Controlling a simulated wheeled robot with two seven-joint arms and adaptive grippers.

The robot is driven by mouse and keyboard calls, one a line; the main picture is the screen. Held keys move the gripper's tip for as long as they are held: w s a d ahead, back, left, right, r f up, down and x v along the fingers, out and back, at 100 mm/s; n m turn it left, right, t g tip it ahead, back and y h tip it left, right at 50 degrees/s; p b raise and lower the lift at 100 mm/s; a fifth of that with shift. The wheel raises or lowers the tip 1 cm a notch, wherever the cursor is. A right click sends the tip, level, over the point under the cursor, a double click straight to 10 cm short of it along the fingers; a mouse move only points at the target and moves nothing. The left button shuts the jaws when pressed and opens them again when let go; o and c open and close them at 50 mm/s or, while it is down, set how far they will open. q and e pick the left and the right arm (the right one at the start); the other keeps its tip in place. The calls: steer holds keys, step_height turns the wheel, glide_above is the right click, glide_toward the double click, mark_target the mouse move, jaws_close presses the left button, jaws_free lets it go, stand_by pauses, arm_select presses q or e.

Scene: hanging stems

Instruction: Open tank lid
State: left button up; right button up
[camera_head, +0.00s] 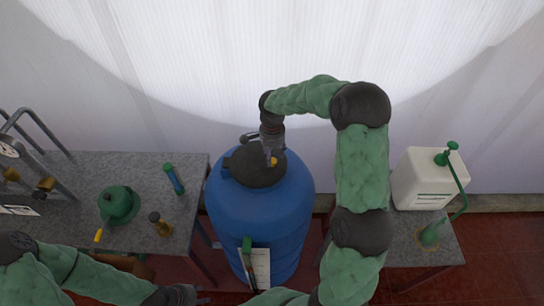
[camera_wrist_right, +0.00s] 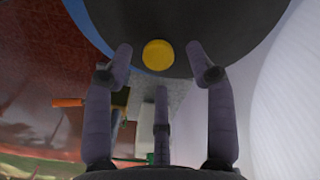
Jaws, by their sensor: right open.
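The blue tank (camera_head: 260,220) stands upright between two tables. Its round black lid (camera_head: 248,175) is on top, with a small yellow knob (camera_head: 274,161) near the right gripper's fingers. My right gripper (camera_head: 268,150) is over the lid from behind. In the right wrist view, its fingers (camera_wrist_right: 158,70) are spread apart around the yellow knob (camera_wrist_right: 158,55), in front of the dark lid (camera_wrist_right: 225,30). Nothing is held between them; whether a finger touches the lid cannot be told. My left gripper (camera_head: 188,295) is low at the bottom edge, away from the tank, its fingers barely visible.
The left grey table (camera_head: 150,170) holds a green domed item (camera_head: 119,204), a green-and-blue tool (camera_head: 174,179) and a brass piece (camera_head: 160,224). The right table holds a white canister (camera_head: 425,180) with a green hose. A labelled card (camera_head: 258,268) is on the tank's front.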

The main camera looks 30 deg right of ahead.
steer(key=shift+s+f, duration=0.2)
steer(key=shift+f, duration=0.6)
steer(key=shift+w+f, duration=0.1)
steer(key=shift+f, duration=0.25)
jaws_close()
steer(key=shift+r, duration=0.1)
